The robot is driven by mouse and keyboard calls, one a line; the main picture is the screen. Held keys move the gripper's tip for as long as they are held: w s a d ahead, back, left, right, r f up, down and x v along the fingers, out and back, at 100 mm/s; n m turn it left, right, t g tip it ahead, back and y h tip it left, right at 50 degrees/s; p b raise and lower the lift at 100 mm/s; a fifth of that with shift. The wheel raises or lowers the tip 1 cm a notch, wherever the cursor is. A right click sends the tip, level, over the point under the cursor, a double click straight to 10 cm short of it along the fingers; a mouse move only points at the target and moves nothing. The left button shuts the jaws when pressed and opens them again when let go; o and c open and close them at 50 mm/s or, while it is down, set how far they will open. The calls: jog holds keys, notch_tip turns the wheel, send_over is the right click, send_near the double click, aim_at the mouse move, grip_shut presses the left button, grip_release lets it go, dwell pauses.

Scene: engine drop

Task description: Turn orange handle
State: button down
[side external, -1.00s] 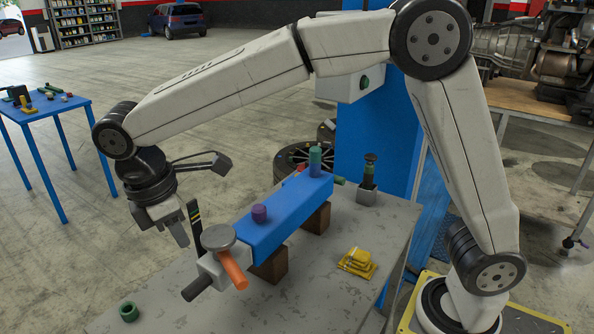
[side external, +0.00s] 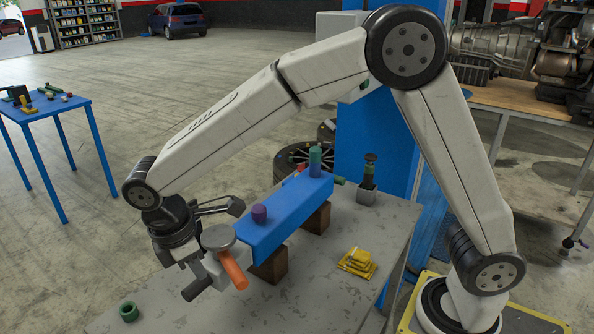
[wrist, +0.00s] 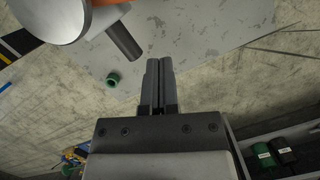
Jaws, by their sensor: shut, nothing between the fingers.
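The orange handle (side external: 233,270) slopes down toward the front right from under a grey round disc (side external: 219,238), at the near end of the blue beam. Only a sliver of the handle (wrist: 108,3) shows at the top edge of the wrist view. My gripper (wrist: 158,62) is shut and empty, its two fingers side by side. In the side view it is low, just behind and left of the disc and handle, with its fingertips largely hidden. In the wrist view the fingers are apart from the handle, right of the dark cylinder (wrist: 124,42).
The blue beam (side external: 285,220) rests on brown blocks and carries purple (side external: 259,214) and green-blue (side external: 315,162) cylinders. A green ring (side external: 129,311) lies at the table's front left. Yellow pieces (side external: 357,263) lie right of the beam. The grey tabletop (side external: 330,300) is clear in front.

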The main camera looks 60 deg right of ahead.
aim_at(230, 266)
jog(key=shift+s+d+f, duration=0.3)
jog(key=shift+d+f, duration=0.3)
jog(key=shift+s+d+f, duration=0.25)
jog(key=shift+d+f, duration=0.35)
jog(key=shift+d, duration=0.05)
jog(key=shift+s+d+f, duration=0.3)
jog(key=shift+d+f, duration=0.3)
